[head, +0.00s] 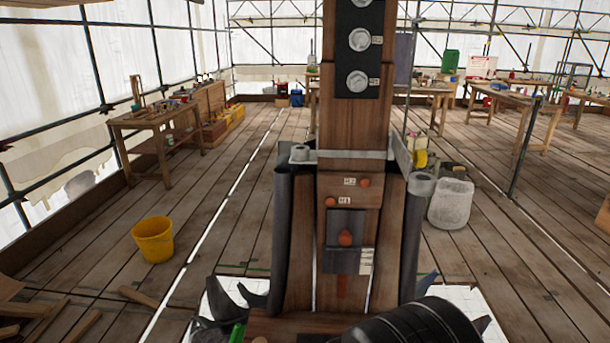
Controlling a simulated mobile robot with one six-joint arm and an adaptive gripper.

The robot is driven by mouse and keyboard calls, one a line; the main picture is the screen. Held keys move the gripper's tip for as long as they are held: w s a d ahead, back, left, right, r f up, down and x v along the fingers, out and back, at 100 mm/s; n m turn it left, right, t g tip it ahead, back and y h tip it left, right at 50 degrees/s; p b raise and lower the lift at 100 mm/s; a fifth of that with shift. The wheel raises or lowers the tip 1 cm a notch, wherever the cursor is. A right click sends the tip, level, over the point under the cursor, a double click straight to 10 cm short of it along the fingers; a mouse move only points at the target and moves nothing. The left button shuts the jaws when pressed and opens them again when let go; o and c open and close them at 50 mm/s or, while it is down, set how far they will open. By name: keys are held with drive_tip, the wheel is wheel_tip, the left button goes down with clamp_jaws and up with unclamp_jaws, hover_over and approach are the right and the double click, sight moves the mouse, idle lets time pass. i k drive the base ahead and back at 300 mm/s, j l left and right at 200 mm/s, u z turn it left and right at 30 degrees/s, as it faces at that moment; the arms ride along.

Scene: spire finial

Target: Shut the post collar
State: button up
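The post collar (350,155) is a flat grey metal band across the front of the square wooden post (354,110). A small grey knuckle (300,152) sits at its left end. At its right end a grey plate (402,157) stands at an angle beside the post, reaching down toward a grey rolled tube top (422,183). I cannot tell whether this plate meets the band; the back of the collar is hidden. A black ribbed part of my arm (420,325) fills the bottom edge. My gripper's fingers do not show.
Dark curved sheets flank the post base, with jagged dark pieces (225,300) around it. A yellow bucket (153,239) stands left and a whitish container (451,204) right. Workbenches (165,130) line the back. Loose timber (40,310) lies front left. Open plank floor lies between.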

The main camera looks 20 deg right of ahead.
sight(421, 184)
drive_tip(key=l+u, duration=0.15)
drive_tip(key=l, duration=1.2)
drive_tip(key=i, duration=0.05)
